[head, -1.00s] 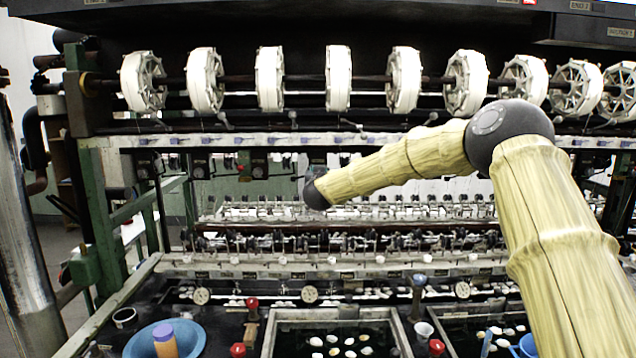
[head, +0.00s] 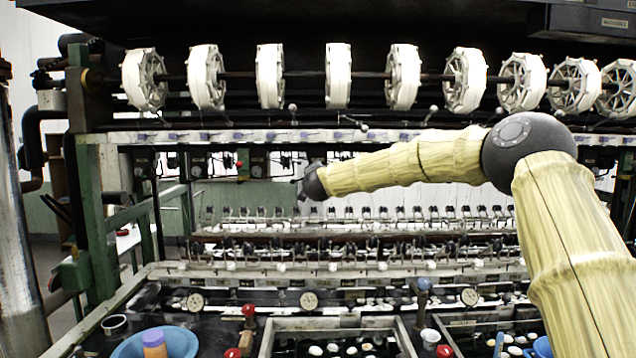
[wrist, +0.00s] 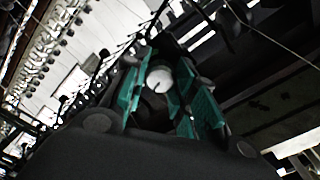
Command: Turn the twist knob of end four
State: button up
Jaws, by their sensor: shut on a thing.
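In the wrist view, a round white knob face (wrist: 160,79) with a short dark mark sits between the teal finger pads of my gripper (wrist: 166,92). The pads are closed around it. In the head view, the end of my arm reaches to the row of dark units (head: 258,163) under the long pale rail. My gripper's fingers and the knob are largely hidden there behind the arm's end. I cannot read which end number this knob belongs to.
White reels (head: 338,76) line the shaft above my arm. The pale rail (head: 230,137) runs just above my gripper. Below are the thread guides, round dials (head: 309,300), a blue bowl (head: 183,343) and basins with cocoons. A green post (head: 92,200) stands at left.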

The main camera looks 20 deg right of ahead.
jog(key=shift+f+m+b, duration=0.15)
jog(key=shift+m+b, duration=4.7)
jog(key=shift+m, duration=0.65)
jog(key=shift+f+m+b, duration=0.15)
jog(key=shift+m+b, duration=4.65)
jog(key=shift+m, duration=0.7)
jog(key=o, duration=1)
jog(key=shift+d+r, duration=0.1)
jog(key=shift+o, duration=0.2)
jog(key=shift+s+r, duration=0.1)
jog(key=v, duration=1.2)
